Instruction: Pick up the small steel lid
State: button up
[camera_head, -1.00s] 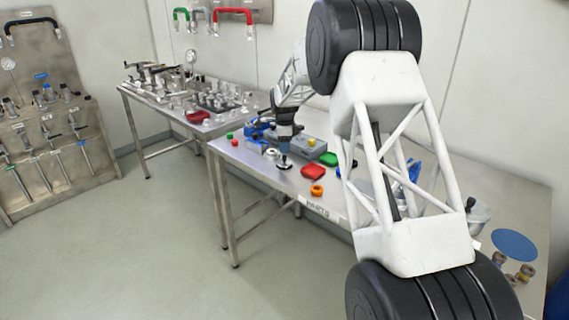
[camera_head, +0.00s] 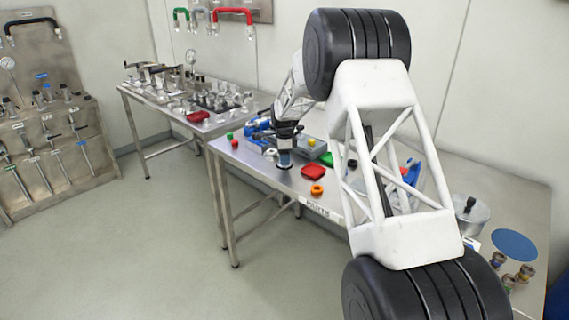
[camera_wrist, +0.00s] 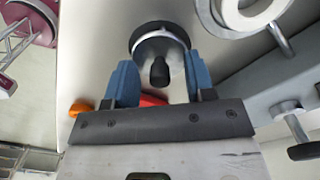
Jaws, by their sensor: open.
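The small steel lid shows in the wrist view as a round dark-looking disc with a pale rim (camera_wrist: 162,42) and a black knob standing up from it. My gripper (camera_wrist: 160,66) is open, with one blue finger on each side of the knob. The fingers look apart from the knob, and nothing is held. In the head view my gripper (camera_head: 285,161) points down over the near left edge of the steel table (camera_head: 262,182) and hides the lid.
A red tray (camera_head: 313,172) and an orange ring (camera_head: 317,189) lie to the right of my gripper. A grey block (camera_wrist: 290,75) and a pale ring (camera_wrist: 256,14) are close on the right in the wrist view. A larger steel pot (camera_head: 471,215) stands at the far right.

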jog(key=shift+f, duration=0.1)
dwell(0.5)
grip_shut()
